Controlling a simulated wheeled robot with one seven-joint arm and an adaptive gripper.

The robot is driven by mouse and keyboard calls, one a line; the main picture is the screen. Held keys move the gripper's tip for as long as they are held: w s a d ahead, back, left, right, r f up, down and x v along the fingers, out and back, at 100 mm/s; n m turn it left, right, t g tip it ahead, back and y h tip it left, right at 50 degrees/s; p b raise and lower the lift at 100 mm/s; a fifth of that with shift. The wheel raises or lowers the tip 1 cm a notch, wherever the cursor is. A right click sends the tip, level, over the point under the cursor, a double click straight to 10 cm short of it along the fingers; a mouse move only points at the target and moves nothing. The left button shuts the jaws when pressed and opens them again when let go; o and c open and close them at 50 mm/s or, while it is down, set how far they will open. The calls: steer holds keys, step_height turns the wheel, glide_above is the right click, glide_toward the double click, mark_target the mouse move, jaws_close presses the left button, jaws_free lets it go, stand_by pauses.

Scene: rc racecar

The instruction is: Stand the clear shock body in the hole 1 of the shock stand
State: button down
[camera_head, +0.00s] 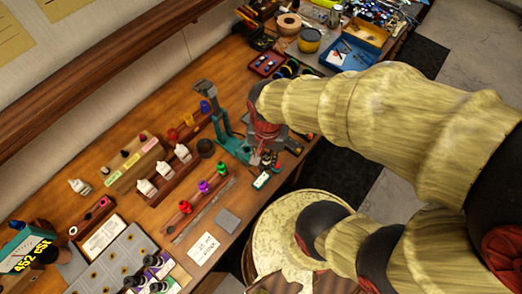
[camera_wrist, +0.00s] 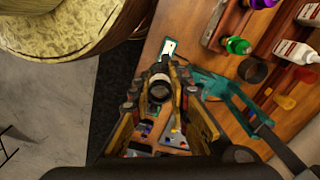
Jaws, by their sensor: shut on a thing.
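My gripper (camera_wrist: 160,82) is shut on a small cylinder in the wrist view, which I take for the clear shock body (camera_wrist: 159,88). It has a pale round end and a dark band, and its far part is hidden between the fingers. In the head view my gripper (camera_head: 268,157) is near the table's front edge, right of the teal tool; the held piece is too small to make out there. A low wooden rack (camera_head: 196,209) with red, purple and green pieces lies to its left and may be the shock stand; I cannot read hole numbers.
A teal clamp-like tool (camera_head: 232,143) stands close beside my gripper, with a dark round cup (camera_head: 205,148) near it. Racks with white bottles (camera_head: 164,170) are further left. A blue tray (camera_head: 350,58) is at the back.

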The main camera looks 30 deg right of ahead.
steer(key=shift+s+r+p, duration=0.2)
steer(key=shift+r+p, duration=1)
steer(key=shift+r, duration=0.3)
